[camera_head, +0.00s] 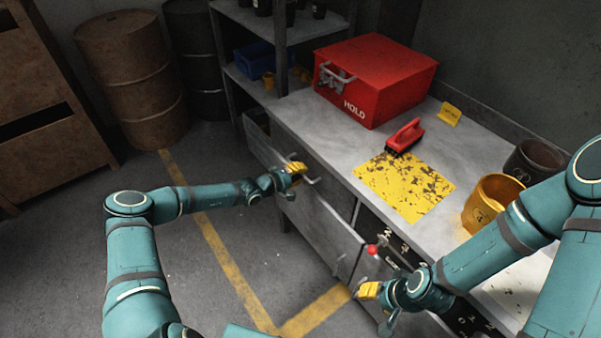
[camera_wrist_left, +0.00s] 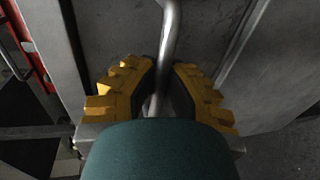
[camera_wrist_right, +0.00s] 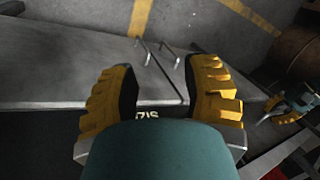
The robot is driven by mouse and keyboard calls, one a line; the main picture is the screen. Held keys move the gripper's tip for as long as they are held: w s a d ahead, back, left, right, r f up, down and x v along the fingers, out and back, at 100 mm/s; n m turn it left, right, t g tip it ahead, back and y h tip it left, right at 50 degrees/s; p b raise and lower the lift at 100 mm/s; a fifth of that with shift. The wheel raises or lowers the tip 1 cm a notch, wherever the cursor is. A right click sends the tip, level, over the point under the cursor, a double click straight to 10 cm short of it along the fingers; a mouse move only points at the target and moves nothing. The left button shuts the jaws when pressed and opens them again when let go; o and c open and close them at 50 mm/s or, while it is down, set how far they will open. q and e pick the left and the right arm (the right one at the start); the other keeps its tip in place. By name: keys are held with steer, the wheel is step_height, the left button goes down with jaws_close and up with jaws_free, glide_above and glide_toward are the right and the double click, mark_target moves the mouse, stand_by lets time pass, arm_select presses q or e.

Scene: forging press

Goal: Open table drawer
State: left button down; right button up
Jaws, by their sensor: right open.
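The grey metal table (camera_head: 335,130) has a drawer front with a bar handle (camera_head: 312,180) on its side facing me. My left gripper (camera_head: 296,172) is at this handle. In the left wrist view the handle bar (camera_wrist_left: 170,35) runs between the fingers (camera_wrist_left: 164,85), which are closed in around it. How far the drawer stands out is hard to tell. My right gripper (camera_head: 368,291) is open and empty, low beside the table front. In the right wrist view a thin bar handle (camera_wrist_right: 165,65) shows beyond its fingers (camera_wrist_right: 158,80).
On the table are a red HOLD box (camera_head: 375,80), a red-handled brush (camera_head: 405,135), a spotted yellow sheet (camera_head: 405,187), a yellow bucket (camera_head: 492,200) and a dark bucket (camera_head: 535,160). A red-knobbed lever (camera_head: 373,250) stands near my right gripper.

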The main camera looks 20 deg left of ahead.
arm_select(q)
steer(key=shift+s+a, duration=0.1)
arm_select(e)
steer(key=shift+r, duration=0.1)
arm_select(q)
steer(key=f+p+v, duration=0.2)
steer(key=p+v, duration=0.2)
steer(key=v, duration=0.6)
steer(key=s+f+p+v, duration=0.1)
steer(key=p+v, duration=0.4)
steer(key=v, duration=0.6)
steer(key=shift+a+f, duration=0.4)
steer(key=shift+f, duration=0.3)
steer(key=c, duration=1.7)
jaws_free()
steer(key=shift+v, duration=0.9)
steer(key=o, duration=0.7)
steer(key=shift+d+f, duration=0.1)
steer(key=shift+f, duration=0.15)
arm_select(e)
step_height(320, 180, up, 9)
steer(key=w, duration=0.2)
steer(key=shift+d+t, duration=0.25)
steer(key=shift+t, duration=0.05)
arm_select(q)
steer(key=shift+s, duration=0.1)
arm_select(e)
steer(key=shift+w+r, duration=0.1)
